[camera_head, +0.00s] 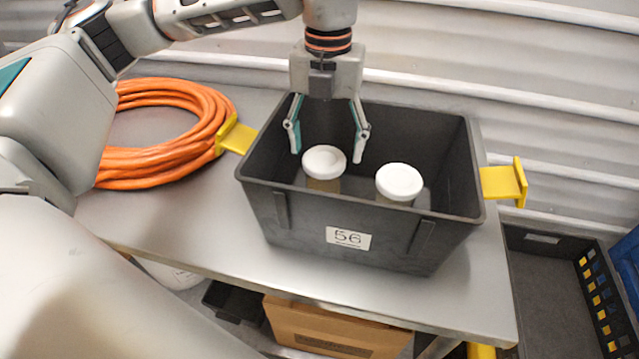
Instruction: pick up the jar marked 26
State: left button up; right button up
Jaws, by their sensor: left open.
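Two jars with white lids stand upright in a dark grey bin (300,225): a left jar (324,163) and a right jar (399,183). No number shows on either jar, so I cannot tell which is marked 26. The bin's front label reads 56. My left gripper (328,151) points down into the bin with its fingers apart, above and seemingly a little behind the left jar's lid. It holds nothing. Whether a finger touches the lid cannot be told. The lower parts of both jars are hidden by the bin's front wall. My right gripper is not in view.
The bin stands on a grey metal table (200,235) with yellow handles (505,182) at both sides. A coiled orange hose (165,150) lies to its left. A corrugated wall (540,70) rises behind. A cardboard box (330,325) and dark crate (550,270) are lower down.

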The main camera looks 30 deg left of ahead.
aim_at(324, 176)
pick_arm(q)
jog(key=f, duration=0.7)
jog(key=shift+s+f, duration=0.3)
jog(key=shift+s, duration=0.05)
jog(key=shift+r, duration=0.1)
jog(key=c, duration=1.5)
